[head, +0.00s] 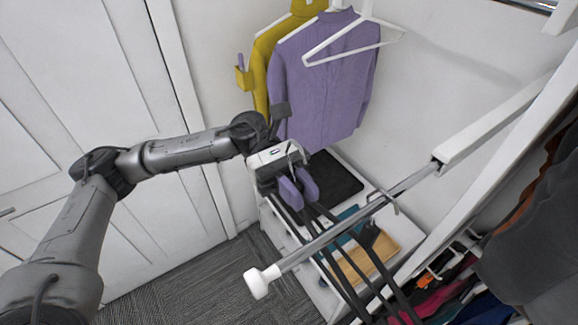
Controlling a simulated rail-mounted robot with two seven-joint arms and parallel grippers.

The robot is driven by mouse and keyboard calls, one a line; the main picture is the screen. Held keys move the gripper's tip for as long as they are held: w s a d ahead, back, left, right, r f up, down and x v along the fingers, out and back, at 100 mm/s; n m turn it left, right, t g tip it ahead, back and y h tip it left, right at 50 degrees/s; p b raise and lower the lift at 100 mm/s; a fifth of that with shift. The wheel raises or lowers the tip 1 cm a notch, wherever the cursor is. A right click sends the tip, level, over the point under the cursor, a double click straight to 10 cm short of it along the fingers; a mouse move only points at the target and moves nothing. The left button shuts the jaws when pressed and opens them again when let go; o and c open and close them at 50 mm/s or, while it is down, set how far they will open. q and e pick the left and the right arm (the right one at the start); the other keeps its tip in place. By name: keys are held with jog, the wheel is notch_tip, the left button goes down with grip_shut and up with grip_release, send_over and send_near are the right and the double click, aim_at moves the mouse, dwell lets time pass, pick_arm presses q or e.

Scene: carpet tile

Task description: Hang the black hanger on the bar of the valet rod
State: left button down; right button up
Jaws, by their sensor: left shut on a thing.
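My left gripper (297,188), with purple finger pads, is shut on the black hanger (338,277). The hanger's long dark bars run from the fingers down and to the right, crossing the line of the valet rod in the picture. The valet rod (308,249) is a slim metal bar. It slopes from a white end knob (258,281) near the middle up to a white rail at the right. My gripper is on the upper left side of the rod. I cannot clearly tell the hanger's hook or whether it touches the bar. My right gripper is not in view.
A purple sweater (322,85) and a yellow garment (264,62) hang behind my gripper, with a white hanger (352,47) in front. A low white unit holds a wooden tray (366,262) and a black mat (336,178). Dark clothes (530,235) hang at the right.

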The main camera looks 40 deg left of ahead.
pick_arm(q)
jog(key=p+x, duration=0.4)
jog(key=x, duration=0.1)
jog(key=p+x, duration=0.4)
jog(key=x, duration=0.2)
jog(key=shift+s+d+r+p, duration=0.1)
jog(key=shift+d+r+p, duration=0.15)
jog(key=shift+p, duration=0.1)
jog(key=shift+d+f+b, duration=0.25)
jog(key=shift+f+b, duration=0.5)
jog(key=shift+f, duration=0.15)
jog(key=shift+f+b, duration=0.4)
jog(key=shift+b, duration=0.2)
jog(key=c, duration=1)
grip_release()
jog(key=shift+a, duration=0.1)
